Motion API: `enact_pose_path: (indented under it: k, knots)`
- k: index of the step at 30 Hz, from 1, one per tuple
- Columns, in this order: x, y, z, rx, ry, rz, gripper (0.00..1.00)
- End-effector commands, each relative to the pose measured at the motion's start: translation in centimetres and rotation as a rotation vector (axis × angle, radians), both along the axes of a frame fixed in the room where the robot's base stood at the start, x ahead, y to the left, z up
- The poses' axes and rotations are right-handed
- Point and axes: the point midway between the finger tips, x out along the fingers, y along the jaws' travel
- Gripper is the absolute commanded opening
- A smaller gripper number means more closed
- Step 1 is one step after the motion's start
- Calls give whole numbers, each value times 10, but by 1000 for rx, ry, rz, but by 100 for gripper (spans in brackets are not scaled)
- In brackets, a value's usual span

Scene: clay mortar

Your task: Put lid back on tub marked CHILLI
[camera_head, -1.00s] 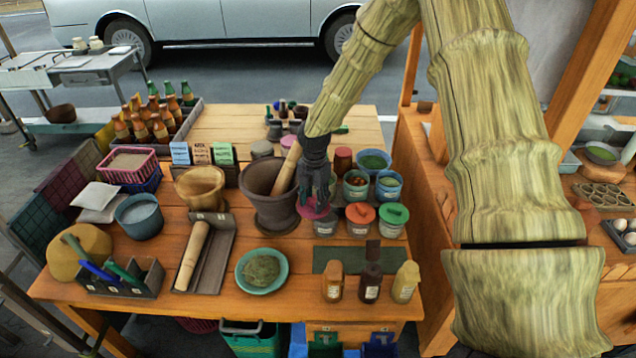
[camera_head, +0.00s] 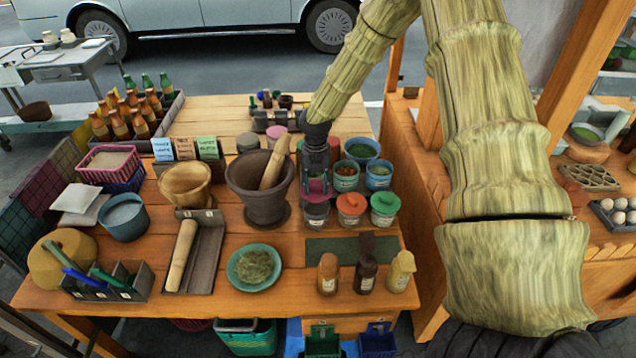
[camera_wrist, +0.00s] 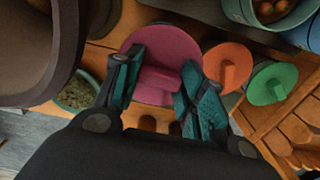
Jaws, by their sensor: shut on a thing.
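My gripper (camera_head: 316,178) points down and is shut on a pink lid (camera_head: 315,192). In the wrist view the fingers (camera_wrist: 160,75) grip the raised handle of the pink lid (camera_wrist: 140,62). The lid is roughly level, over the leftmost tub (camera_head: 316,215) of the front row. A pale label shows on that tub, but its writing is too small to read. I cannot tell whether lid and rim touch. Beside it stand tubs with an orange lid (camera_head: 351,203) and a green lid (camera_head: 385,202); both lids also show in the wrist view (camera_wrist: 235,60) (camera_wrist: 272,84).
A stone mortar (camera_head: 258,192) with a pestle stands close left of my gripper. Open tubs (camera_head: 346,180) (camera_head: 378,179) stand just behind the lidded row. Several bottles (camera_head: 366,276) stand in front by a dark green mat (camera_head: 325,248). A plate of herbs (camera_head: 255,267) lies front left.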

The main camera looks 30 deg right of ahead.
Motion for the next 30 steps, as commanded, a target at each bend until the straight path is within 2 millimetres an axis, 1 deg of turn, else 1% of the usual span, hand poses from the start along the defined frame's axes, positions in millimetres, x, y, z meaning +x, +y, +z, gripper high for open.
enact_pose_path:
  k: [1, 3, 18, 23, 30]
  knots:
    - [0, 0, -7, -1, 1, -1, 10]
    - [-1, -1, -13, -1, 1, -2, 10]
    - [-2, -3, -46, 0, 0, -4, 10]
    - [-2, -3, -50, 0, 0, -5, 10]
    - [-2, -3, -50, 0, 0, -5, 10]
